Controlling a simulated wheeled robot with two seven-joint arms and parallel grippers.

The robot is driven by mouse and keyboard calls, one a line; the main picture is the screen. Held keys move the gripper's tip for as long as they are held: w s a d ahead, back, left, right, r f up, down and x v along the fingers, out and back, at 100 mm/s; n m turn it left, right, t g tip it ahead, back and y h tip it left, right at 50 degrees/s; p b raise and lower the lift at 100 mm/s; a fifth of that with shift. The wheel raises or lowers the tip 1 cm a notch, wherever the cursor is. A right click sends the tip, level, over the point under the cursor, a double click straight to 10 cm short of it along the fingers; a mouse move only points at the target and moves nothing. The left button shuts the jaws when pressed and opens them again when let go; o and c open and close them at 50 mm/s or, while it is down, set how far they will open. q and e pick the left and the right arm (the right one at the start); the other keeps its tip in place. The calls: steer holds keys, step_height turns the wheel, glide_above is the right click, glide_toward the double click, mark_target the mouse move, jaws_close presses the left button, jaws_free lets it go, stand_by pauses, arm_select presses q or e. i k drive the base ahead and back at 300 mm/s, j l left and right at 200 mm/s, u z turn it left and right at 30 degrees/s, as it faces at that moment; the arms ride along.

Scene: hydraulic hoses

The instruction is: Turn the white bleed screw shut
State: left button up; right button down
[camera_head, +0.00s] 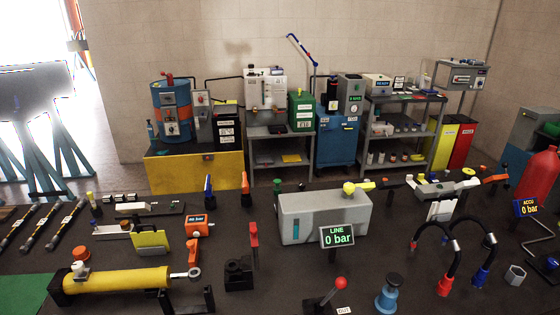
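A yellow cylinder (125,281) with black ends lies at the front left of the dark bench. A small white fitting (80,270) stands on top of it near its left end; it looks like the bleed screw, but it is too small to tell whether it is open or shut. Neither of my grippers is in view, and nothing touches the white fitting.
An orange-red cap (82,253) is just behind the white fitting. A red-knobbed lever (337,285), blue fitting (390,293) and black hoses (456,262) are to the right.

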mark_target(78, 267)
steer(key=j+u, duration=0.1)
steer(key=u, duration=0.65)
steer(key=i+u, duration=0.1)
steer(key=u, duration=0.3)
steer(key=j, duration=0.05)
